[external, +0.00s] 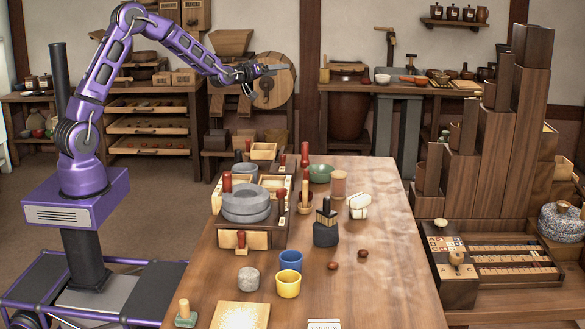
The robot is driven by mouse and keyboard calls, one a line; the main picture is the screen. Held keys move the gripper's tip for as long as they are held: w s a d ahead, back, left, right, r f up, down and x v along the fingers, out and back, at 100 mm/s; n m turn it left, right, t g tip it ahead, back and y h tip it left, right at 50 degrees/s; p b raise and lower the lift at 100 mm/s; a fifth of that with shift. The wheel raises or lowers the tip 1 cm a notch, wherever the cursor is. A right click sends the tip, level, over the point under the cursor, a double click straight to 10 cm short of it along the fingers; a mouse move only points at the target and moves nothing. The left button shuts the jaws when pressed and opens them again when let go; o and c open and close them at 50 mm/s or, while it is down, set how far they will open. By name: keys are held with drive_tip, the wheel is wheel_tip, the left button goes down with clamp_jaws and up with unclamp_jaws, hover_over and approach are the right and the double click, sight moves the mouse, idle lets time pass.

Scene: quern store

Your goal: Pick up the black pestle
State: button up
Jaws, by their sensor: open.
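My gripper (284,70) is open and empty. It is raised high at the end of my purple arm, above and behind the table, far from the things on it. I cannot pick out the black pestle for certain. A black upright piece with a pale band (326,206) stands at the dark faceted block (326,235) in the middle of the wooden table (385,265). It may be a pestle or a stopper; the view is too small to tell. Red-handled tools (305,155) stand near the grey stone quern (246,204).
A blue cup (290,260), a yellow cup (288,284) and a grey stone (248,279) stand toward the front. White stones (359,204), a tan cup (338,184) and a green bowl (320,173) are farther back. The table's right side is mostly clear.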

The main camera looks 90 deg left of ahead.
drive_tip(key=s+d+f+m+g+h, duration=0.15)
drive_tip(key=s+f, duration=0.25)
drive_tip(key=f, duration=0.4)
drive_tip(key=s+d+f+m+t+y, duration=0.15)
drive_tip(key=s+f, duration=0.25)
drive_tip(key=f, duration=0.5)
drive_tip(key=m+g+h+b, duration=0.1)
drive_tip(key=m+h, duration=0.1)
drive_tip(key=m, duration=0.1)
approach(236, 156)
drive_tip(key=b+x, duration=0.2)
drive_tip(key=x, duration=0.6)
drive_tip(key=shift+w+a, duration=0.15)
drive_tip(key=shift+a, duration=0.15)
drive_tip(key=shift+f+b+x, duration=0.1)
drive_tip(key=shift+b+x, duration=0.1)
drive_tip(key=shift+x, duration=1.25)
drive_tip(key=shift+f+b+x, duration=0.15)
drive_tip(key=shift+b+x, duration=0.05)
drive_tip(key=shift+x, duration=1.25)
drive_tip(key=shift+c, duration=0.2)
clamp_jaws()
